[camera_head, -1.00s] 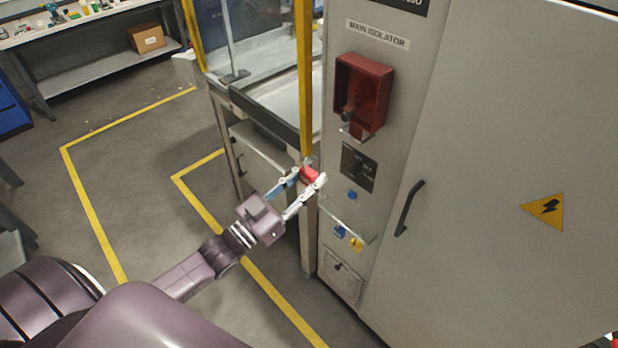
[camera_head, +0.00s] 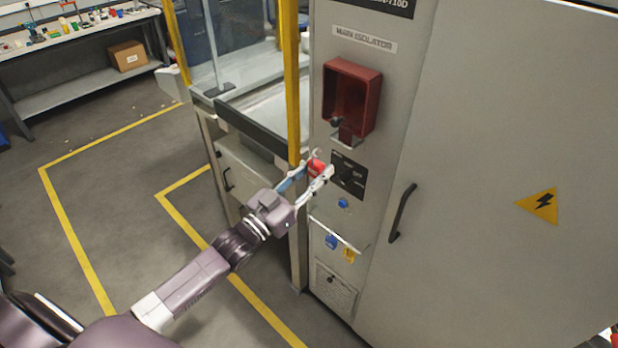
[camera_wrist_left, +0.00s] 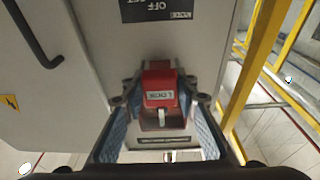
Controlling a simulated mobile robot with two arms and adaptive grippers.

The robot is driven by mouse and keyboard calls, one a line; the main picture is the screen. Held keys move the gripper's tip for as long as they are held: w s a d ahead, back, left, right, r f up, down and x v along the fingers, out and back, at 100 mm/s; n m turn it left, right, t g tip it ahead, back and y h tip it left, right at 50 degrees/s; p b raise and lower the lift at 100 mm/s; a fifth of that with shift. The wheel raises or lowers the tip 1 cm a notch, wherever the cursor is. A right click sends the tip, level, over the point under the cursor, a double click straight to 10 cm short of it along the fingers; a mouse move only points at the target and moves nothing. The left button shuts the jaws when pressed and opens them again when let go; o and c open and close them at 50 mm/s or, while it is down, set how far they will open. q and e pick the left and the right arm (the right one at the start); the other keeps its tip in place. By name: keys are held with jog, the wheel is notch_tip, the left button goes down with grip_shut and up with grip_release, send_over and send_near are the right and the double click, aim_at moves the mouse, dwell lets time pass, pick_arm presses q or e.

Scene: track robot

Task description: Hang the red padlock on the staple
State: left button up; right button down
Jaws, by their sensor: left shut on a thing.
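The red padlock (camera_head: 316,167) is between the fingertips of my left gripper (camera_head: 318,170), which is shut on it. Its pale shackle shows above the red body in the head view. In the left wrist view the padlock (camera_wrist_left: 160,88) sits between both fingers with a white label facing the camera. A metal bracket (camera_head: 347,136), which looks like the staple, sticks out below the red isolator box (camera_head: 352,95). The padlock is below and left of it, apart from it. The exact opening of the staple is too small to tell. My right gripper is not in view.
Below the black switch plate (camera_head: 348,176), a thin rail (camera_head: 335,234) carries a blue padlock (camera_head: 331,242) and a yellow padlock (camera_head: 349,256). A black door handle (camera_head: 402,213) sticks out at right. A yellow post (camera_head: 291,85) stands close left of the cabinet.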

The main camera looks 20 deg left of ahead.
pick_arm(q)
jog(key=shift+f+b+x, duration=0.25)
jog(key=shift+b+x, duration=0.4)
jog(key=shift+x, duration=0.7)
jog(key=shift+f+b+x, duration=0.25)
jog(key=shift+b+x, duration=0.4)
jog(key=shift+x, duration=0.7)
jog(key=shift+f+b+x, duration=0.3)
jog(key=shift+b+x, duration=0.35)
jog(key=shift+x, duration=0.65)
jog(key=shift+w+d+f, duration=0.15)
jog(key=shift+w+f, duration=0.05)
jog(key=shift+w, duration=0.15)
jog(key=shift+f+b, duration=0.55)
jog(key=o, duration=1.3)
jog(key=shift+s, duration=0.1)
jog(key=shift+c, duration=0.2)
